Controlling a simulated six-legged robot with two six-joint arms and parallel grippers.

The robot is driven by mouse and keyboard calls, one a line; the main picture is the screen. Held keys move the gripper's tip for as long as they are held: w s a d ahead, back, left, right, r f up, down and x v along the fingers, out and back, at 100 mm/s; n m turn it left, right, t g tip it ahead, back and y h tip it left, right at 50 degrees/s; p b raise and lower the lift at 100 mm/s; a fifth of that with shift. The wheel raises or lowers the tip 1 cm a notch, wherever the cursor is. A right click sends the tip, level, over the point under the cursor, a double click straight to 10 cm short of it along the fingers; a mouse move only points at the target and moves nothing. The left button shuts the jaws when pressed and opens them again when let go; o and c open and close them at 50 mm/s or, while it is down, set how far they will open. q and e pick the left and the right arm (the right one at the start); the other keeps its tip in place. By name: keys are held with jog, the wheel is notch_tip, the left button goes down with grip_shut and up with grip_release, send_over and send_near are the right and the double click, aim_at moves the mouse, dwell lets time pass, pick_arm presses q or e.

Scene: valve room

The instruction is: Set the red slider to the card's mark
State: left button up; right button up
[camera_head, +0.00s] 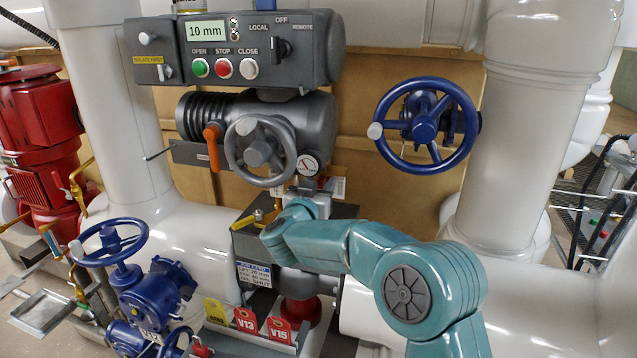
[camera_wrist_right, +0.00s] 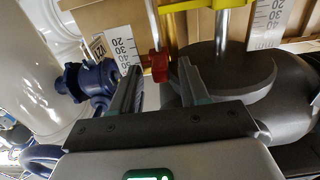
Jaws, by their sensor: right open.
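The red slider (camera_wrist_right: 160,66) shows in the wrist view between the tips of my right gripper (camera_wrist_right: 161,78), on a thin rod beside a white scale (camera_wrist_right: 125,48) numbered in tens. The gripper is open; I see no finger closed on the slider. In the head view my right gripper (camera_head: 268,228) is at the middle, in front of the valve assembly, its fingers hard to make out. The job card (camera_head: 254,274) is below it, with small print that seems to include 20 mm and 40 mm. The slider is not clear in the head view. My left gripper is not in view.
A yellow part (camera_wrist_right: 204,75) stands close to the right finger. The control box (camera_head: 240,50) reads 10 mm. A grey handwheel (camera_head: 260,150) is above the gripper, a blue handwheel (camera_head: 424,125) to the right. Red tags (camera_head: 262,322) stand below.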

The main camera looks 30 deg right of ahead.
jog(key=shift+a, duration=0.1)
jog(key=c, duration=0.6)
grip_shut()
jog(key=shift+f, duration=0.5)
jog(key=shift+o, duration=2.4)
grip_release()
jog(key=shift+r, duration=0.1)
jog(key=shift+o, duration=0.6)
jog(key=shift+w, duration=0.1)
